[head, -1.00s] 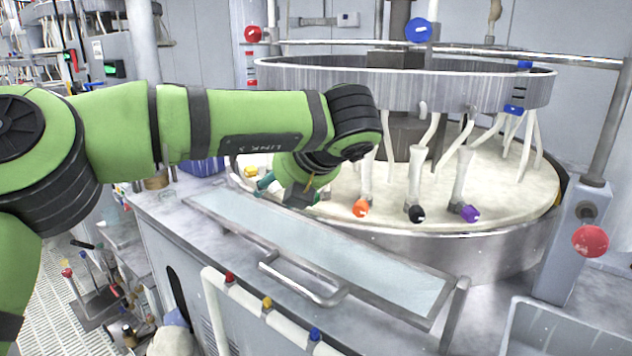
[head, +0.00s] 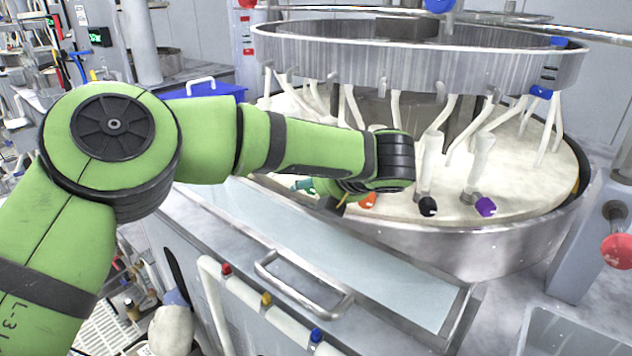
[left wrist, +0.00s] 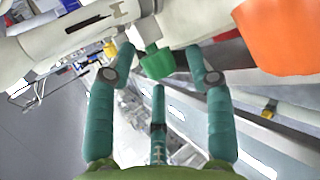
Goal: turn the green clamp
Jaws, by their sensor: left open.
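The green clamp (left wrist: 157,63) shows in the left wrist view, on a pale fitting at the top centre. My left gripper (left wrist: 160,57) is open, with teal fingers on both sides of the green clamp and a third finger below it. I cannot tell whether any finger touches it. In the head view my left gripper (head: 304,184) is low over the near rim of the round platen (head: 530,180), mostly behind my wrist. The green clamp is hidden there. My right gripper is not in view.
An orange clamp (head: 367,201) is close to my wrist; it also shows in the left wrist view (left wrist: 280,35). A black clamp (head: 428,206) and a purple clamp (head: 485,207) stand farther right. A metal ring (head: 410,60) hangs above. A handled panel (head: 300,285) lies in front.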

